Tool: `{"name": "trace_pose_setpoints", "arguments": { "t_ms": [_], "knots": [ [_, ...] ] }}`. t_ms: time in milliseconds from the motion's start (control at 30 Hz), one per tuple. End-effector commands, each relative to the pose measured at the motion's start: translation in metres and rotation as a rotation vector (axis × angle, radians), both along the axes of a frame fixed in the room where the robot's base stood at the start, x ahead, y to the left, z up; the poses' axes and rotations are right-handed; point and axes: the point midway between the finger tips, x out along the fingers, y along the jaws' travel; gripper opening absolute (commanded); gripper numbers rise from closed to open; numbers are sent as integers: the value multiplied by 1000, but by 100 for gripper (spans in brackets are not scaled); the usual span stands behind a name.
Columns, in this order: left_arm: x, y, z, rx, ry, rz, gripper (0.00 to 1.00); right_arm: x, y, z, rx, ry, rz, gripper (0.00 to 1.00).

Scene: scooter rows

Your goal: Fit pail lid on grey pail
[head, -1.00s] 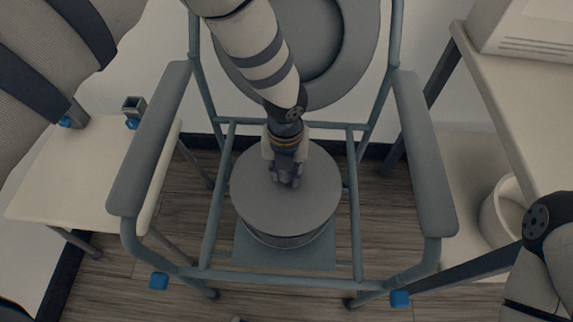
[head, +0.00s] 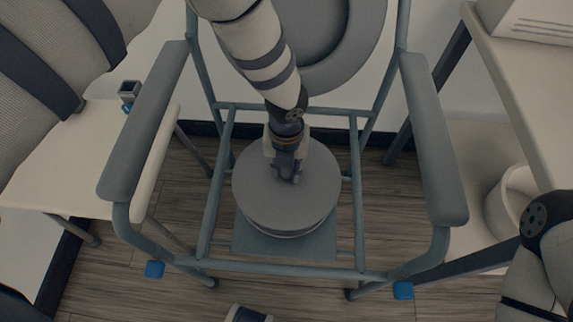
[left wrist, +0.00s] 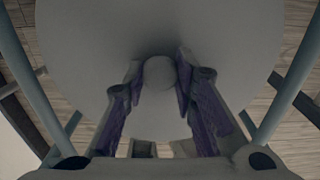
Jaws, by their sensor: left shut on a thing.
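The pail lid (head: 262,205) is a flat grey disc in the middle of the head view. My left gripper (head: 288,174) is shut on its round knob, which shows between the fingers in the left wrist view (left wrist: 160,73). The lid is over the grey pail (head: 290,235), and only a thin strip of the pail shows below the lid's front edge. The lid looks level and about centred; I cannot tell if it touches the rim all round.
The pail stands on a blue-grey base plate (head: 318,248) inside a commode chair frame with armrests at left (head: 147,130) and right (head: 434,140). The raised ring seat (head: 368,40) is behind. A bench chair (head: 85,165) stands left, a white bin (head: 505,205) right.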

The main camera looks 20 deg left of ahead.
Motion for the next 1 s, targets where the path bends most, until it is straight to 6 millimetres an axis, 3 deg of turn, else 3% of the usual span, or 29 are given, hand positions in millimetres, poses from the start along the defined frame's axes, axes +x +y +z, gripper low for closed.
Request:
{"name": "trace_pose_setpoints", "arguments": {
  "t_ms": [100,133,200,233,567,1000],
  "knots": [
    [0,0,0,0,-1,0,0,0,0,0,0,0,0,25],
    [0,0,0,-1,-1,0,30,0,0,0,0,0,0,25],
    [0,0,0,-1,-1,0,45,0,0,0,0,0,0,25],
    [0,0,0,-1,-1,0,48,0,0,0,0,0,0,25],
    [1,0,5,0,-2,0,48,0,0,0,0,0,0,25],
    [1,0,107,-1,-3,0,48,0,0,0,0,0,0,25]
  ]
}}
